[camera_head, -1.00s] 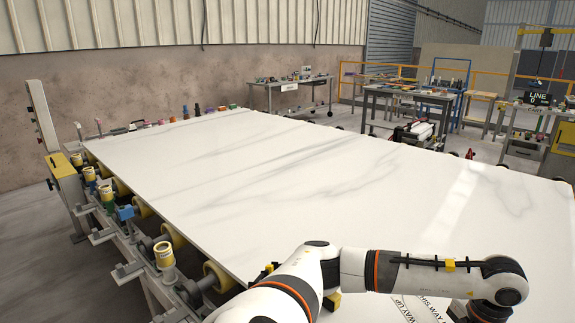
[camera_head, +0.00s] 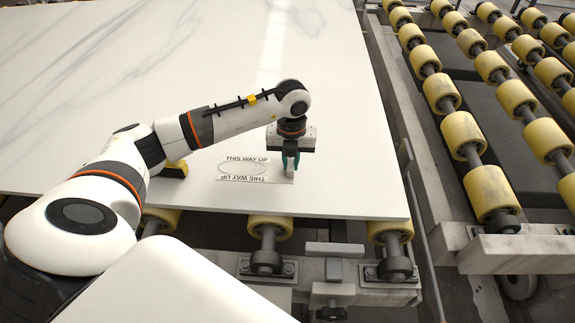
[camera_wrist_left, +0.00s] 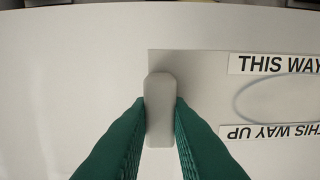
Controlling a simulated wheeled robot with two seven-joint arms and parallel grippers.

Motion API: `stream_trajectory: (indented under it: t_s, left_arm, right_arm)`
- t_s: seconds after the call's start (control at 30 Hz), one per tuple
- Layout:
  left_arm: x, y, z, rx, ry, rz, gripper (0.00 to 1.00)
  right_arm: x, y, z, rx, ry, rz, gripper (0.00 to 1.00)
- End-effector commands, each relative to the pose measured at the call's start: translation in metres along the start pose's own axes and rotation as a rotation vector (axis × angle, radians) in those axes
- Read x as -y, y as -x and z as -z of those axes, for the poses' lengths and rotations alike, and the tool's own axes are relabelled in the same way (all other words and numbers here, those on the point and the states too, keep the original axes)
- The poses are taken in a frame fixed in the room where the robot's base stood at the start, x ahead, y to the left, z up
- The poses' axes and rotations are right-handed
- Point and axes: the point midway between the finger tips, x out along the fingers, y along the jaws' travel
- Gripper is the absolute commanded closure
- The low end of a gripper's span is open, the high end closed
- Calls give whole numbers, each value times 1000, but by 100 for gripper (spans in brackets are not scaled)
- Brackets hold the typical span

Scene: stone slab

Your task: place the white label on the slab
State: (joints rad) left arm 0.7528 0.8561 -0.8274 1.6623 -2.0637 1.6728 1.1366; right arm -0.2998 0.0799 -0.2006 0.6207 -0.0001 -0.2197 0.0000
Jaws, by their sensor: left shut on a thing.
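The white slab (camera_head: 343,120) fills much of the head view, its near edge resting over yellow rollers. My left gripper (camera_head: 290,170) is at the label's right end. Its green fingers are shut on a pale upright tab (camera_wrist_left: 159,108) at that end of the label. I cannot tell whether the label touches the slab. My right gripper is not in view.
Rows of yellow rollers (camera_head: 461,135) on metal frames lie to the right of the slab, across a gap. More rollers (camera_head: 270,222) and grey brackets sit under its near edge. The slab behind and right of the label is bare.

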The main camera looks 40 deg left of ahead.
Motion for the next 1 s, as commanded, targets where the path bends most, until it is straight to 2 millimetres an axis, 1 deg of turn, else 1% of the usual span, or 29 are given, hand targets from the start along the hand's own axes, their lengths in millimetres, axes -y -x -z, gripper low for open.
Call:
stream_trajectory:
  t_s: [0.17,0.33,0.4,0.57,0.7,0.73,0.83,0.87,1.0]
  left_arm:
    - [0,-15,-1,2,-1,2,100]
    - [0,-38,-1,2,0,1,100]
    - [0,-41,0,0,-1,0,100]
    - [0,-41,0,-1,-2,0,100]
    - [0,-45,0,-1,-2,0,100]
    - [0,-45,0,-1,-1,0,81]
    - [0,-44,0,-1,-2,0,65]
    - [0,-44,0,-1,-1,0,61]
    - [0,-44,0,-1,-1,0,61]
  right_arm:
    - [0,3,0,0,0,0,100]
    - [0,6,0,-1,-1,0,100]
    - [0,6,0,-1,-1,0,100]
    - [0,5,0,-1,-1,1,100]
    - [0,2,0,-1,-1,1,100]
    - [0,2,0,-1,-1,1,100]
    - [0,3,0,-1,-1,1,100]
    - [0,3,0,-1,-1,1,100]
    - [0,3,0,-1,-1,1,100]
